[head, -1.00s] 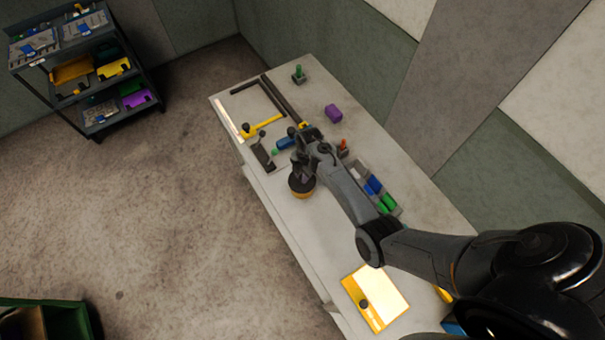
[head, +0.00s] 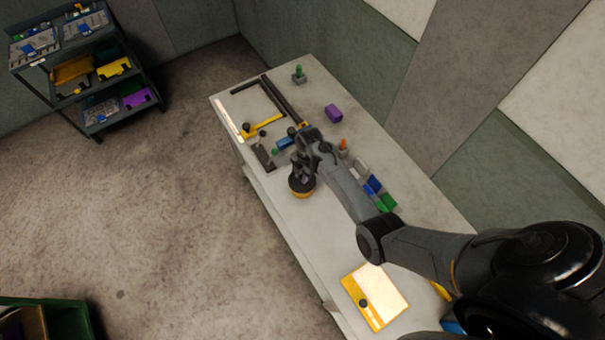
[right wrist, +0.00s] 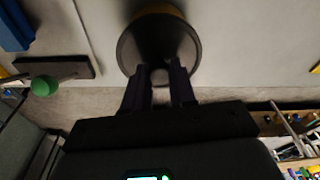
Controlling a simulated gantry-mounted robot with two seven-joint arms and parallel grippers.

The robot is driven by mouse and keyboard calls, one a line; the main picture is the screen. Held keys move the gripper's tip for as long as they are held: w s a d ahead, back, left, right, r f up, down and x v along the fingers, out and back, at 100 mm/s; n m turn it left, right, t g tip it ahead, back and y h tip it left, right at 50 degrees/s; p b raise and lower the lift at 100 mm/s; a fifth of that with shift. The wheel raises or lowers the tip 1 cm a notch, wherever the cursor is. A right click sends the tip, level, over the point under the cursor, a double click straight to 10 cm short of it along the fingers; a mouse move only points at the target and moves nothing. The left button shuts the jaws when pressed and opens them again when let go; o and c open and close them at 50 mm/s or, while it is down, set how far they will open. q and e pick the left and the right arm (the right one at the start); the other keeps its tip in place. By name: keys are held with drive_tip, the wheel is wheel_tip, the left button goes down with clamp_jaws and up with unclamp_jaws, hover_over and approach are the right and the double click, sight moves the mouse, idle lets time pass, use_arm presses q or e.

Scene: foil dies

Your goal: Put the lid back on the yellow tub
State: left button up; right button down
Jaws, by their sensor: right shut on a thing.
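The yellow tub (head: 302,195) stands on the pale workbench, with only a band of its yellow side showing under the dark round lid (head: 296,184). In the right wrist view the lid (right wrist: 140,45) is a wide dark disc with a small knob, and a sliver of the yellow tub (right wrist: 160,8) shows past its far edge. My right gripper (head: 301,175) is above the lid, its fingers (right wrist: 159,78) shut on the knob. The lid lies over the tub; whether it is fully seated I cannot tell. My left gripper is not in view.
The workbench (head: 290,222) is bare in front of the tub. Behind my right arm are blue and green blocks (head: 385,203). A purple block (head: 333,113) stands farther back. A yellow-edged board (head: 380,290) lies at the near end; a dark frame (head: 272,100) lies at the far end.

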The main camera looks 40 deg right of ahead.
idle(0.4)
drive_tip(key=c, duration=1.2)
unclamp_jaws()
drive_tip(key=o, duration=0.8)
drive_tip(key=shift+o, duration=0.2)
drive_tip(key=shift+r, duration=0.1)
drive_tip(key=shift+r+p, duration=0.9)
drive_tip(key=shift+p, duration=0.15)
drive_tip(key=shift+r+p, duration=2.25)
drive_tip(key=shift+p, duration=0.1)
drive_tip(key=shift+r, duration=0.25)
